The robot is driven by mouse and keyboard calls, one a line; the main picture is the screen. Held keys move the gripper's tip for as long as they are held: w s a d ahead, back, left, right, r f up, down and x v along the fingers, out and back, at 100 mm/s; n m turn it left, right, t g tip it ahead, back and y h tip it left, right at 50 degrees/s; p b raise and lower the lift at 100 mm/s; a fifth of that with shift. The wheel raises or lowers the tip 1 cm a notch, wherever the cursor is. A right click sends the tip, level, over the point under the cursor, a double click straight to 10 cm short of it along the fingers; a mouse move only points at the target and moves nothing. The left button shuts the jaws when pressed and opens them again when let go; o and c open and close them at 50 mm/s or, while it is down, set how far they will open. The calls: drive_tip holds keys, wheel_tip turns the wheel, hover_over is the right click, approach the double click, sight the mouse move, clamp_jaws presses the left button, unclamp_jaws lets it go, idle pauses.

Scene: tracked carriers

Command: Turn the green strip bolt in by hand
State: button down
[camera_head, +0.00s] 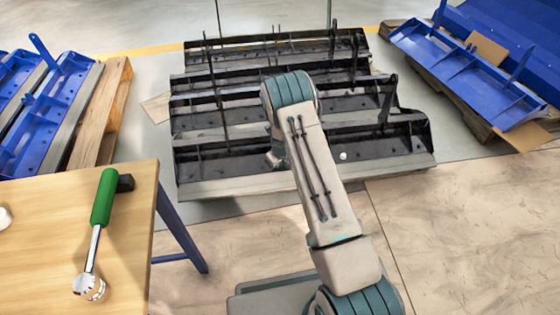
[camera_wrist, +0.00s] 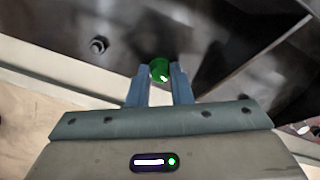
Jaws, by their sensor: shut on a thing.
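In the wrist view, a small green bolt (camera_wrist: 160,69) shows between the tips of my gripper (camera_wrist: 160,80). The blue fingers are shut on it, and it sits close against the dark face of a black metal carrier (camera_wrist: 240,65). How deep the bolt sits is hidden. In the head view, the black carriers (camera_head: 300,184) lie in rows on the floor in the middle. My arm reaches over the nearest row, and it hides the green bolt and most of my gripper there.
A wooden table (camera_head: 130,225) at the left holds a green-handled ratchet (camera_head: 104,198). Blue carriers lie on wooden pallets at the left (camera_head: 115,105) and right (camera_head: 480,127). Floor at the front right is clear.

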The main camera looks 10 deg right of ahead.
drive_tip(key=m, duration=0.1)
drive_tip(key=m+p, duration=0.1)
drive_tip(key=m, duration=0.1)
drive_tip(key=shift+a+r, duration=0.1)
drive_tip(key=shift+r, duration=0.15)
drive_tip(key=shift+f+m+p, duration=0.2)
drive_tip(key=shift+m+p, duration=0.3)
drive_tip(key=shift+m, duration=0.4)
drive_tip(key=c, duration=1.4)
unclamp_jaws()
drive_tip(key=shift+c, duration=0.2)
